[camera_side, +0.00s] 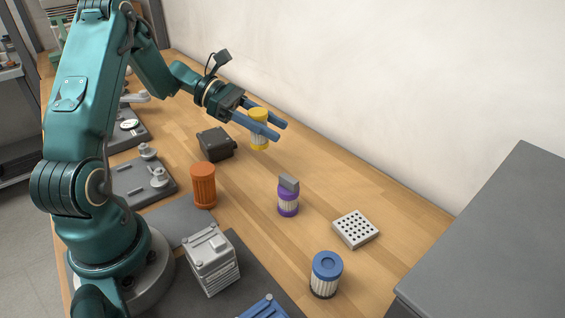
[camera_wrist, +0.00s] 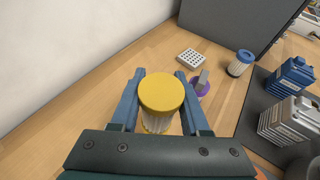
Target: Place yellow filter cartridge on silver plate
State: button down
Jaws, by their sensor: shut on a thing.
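The yellow filter cartridge (camera_side: 259,115) has a yellow cap, a pale pleated body and a yellow base ring. My gripper (camera_side: 282,131) is shut on it, with a blue finger on each side, and it stands roughly upright. In the wrist view the yellow cap (camera_wrist: 162,92) fills the space between the fingers and hides most of the body. The gap between its base and the table is hard to judge. The silver plate (camera_side: 355,229), a flat light-grey block with rows of dark holes, lies on the table well apart from the cartridge. It also shows in the wrist view (camera_wrist: 192,57), beyond the fingertips.
A purple-ringed cartridge (camera_side: 288,200) with a grey block on top stands left of the plate. A blue-capped cartridge (camera_side: 325,275) is in front of it. An orange cylinder (camera_side: 203,186) and a dark box (camera_side: 216,144) stand further left. The plate's top is bare.

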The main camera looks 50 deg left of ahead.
notch_tip(320, 180, up, 2)
jog(key=shift+r, duration=0.15)
jog(key=m+g+h, duration=0.2)
jog(key=m+g, duration=0.4)
jog(key=g, duration=0.1)
send_over(366, 235)
jog(key=f, duration=0.4)
jog(key=shift+a+f, duration=0.1)
jog(key=shift+a, duration=0.2)
jog(key=shift+d+f, duration=0.2)
jog(key=shift+d, duration=0.05)
jog(key=shift+d+f, duration=0.1)
jog(key=shift+f, duration=1.9)
